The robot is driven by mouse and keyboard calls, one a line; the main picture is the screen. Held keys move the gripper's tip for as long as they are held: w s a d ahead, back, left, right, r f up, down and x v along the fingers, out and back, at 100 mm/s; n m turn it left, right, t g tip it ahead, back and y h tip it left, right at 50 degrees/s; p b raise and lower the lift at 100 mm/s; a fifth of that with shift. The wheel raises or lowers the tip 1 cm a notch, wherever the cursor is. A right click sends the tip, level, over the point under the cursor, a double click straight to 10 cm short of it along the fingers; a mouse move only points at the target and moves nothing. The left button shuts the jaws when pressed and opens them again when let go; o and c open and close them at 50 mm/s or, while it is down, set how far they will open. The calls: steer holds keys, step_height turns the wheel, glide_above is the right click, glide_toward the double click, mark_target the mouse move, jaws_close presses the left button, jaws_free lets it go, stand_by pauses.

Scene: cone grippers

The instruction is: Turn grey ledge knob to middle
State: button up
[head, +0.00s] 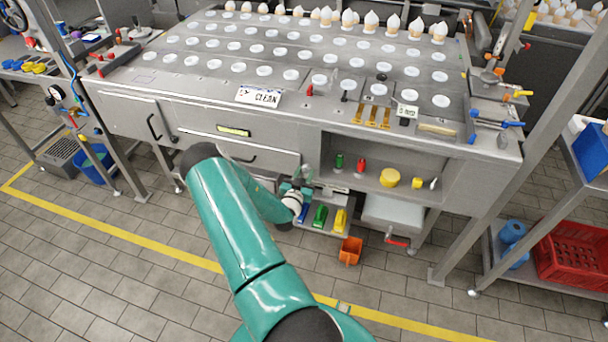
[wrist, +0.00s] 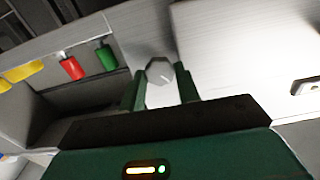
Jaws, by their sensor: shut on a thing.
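The grey ledge knob (wrist: 160,70) shows in the wrist view as a faceted grey cap with a short pale mark on its face. My gripper (wrist: 160,88) has one finger on each side of it and is shut on it. In the head view my gripper (head: 299,188) is low at the front of the bench, at the left end of the open shelf. I cannot make out the knob there, and the mark's exact setting is hard to read.
A green item (head: 339,161), a red item (head: 361,164) and a yellow round piece (head: 390,178) are on the shelf right of my gripper. A tray with green (head: 320,216) and yellow (head: 340,220) pieces lies below. An orange bin (head: 350,251) hangs lower.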

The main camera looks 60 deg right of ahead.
steer(key=m, duration=0.3)
steer(key=shift+m, duration=2.1)
steer(key=o, duration=1)
steer(key=shift+c, duration=0.2)
steer(key=shift+a, duration=0.1)
steer(key=s+a, duration=0.2)
steer(key=a, duration=1.1)
steer(key=shift+a, duration=0.3)
